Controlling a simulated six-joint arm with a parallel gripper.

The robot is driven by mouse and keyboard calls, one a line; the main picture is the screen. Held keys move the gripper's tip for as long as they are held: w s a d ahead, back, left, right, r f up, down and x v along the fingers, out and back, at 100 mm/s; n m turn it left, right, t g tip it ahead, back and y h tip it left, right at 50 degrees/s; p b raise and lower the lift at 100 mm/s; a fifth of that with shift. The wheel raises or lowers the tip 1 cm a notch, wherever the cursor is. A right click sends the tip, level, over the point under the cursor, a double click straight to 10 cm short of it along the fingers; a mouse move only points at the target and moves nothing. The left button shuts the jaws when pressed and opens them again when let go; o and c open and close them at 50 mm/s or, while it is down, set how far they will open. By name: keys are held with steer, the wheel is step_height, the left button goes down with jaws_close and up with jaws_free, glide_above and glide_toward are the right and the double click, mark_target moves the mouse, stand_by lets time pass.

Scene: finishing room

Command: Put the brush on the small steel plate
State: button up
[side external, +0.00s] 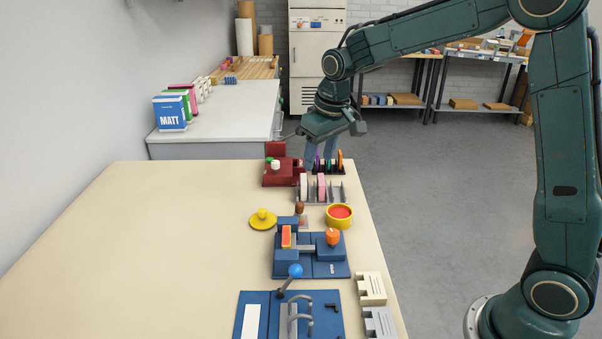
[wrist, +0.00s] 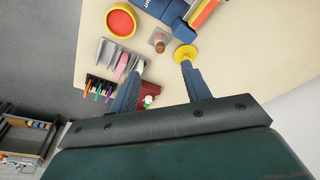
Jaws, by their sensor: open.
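A small upright brown-topped object (side external: 299,208) stands near the middle of the table; it may be the brush, but it is too small to be sure. It also shows in the wrist view (wrist: 160,47), seen from above. A small square greyish-pink plate (side external: 304,222) is at its foot; the wrist view shows this plate (wrist: 153,37) around and under the brown top. I cannot tell whether the object rests on it. My gripper (side external: 320,163) is open and empty, above the table's far end. In the wrist view its fingers (wrist: 162,66) point toward the brown object, apart from it.
A yellow knobbed disc (side external: 263,221) and a yellow-rimmed red pot (side external: 340,214) flank the brown object. A blue press (side external: 322,268) stands in front. Behind are a grey rack (side external: 334,197), a dark rack of coloured pieces (side external: 330,168) and a red box (side external: 278,177). The table's left is clear.

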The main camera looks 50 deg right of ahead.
steer(key=s+a+r+t, duration=0.1)
steer(key=s+r, duration=0.3)
steer(key=s, duration=0.3)
steer(key=s+r+t, duration=0.1)
steer(key=s+r, duration=0.3)
steer(key=s, duration=0.3)
steer(key=s+f+t, duration=0.1)
steer(key=s, duration=1.3)
steer(key=shift+s+a+f, duration=0.25)
steer(key=shift+s+f, duration=0.05)
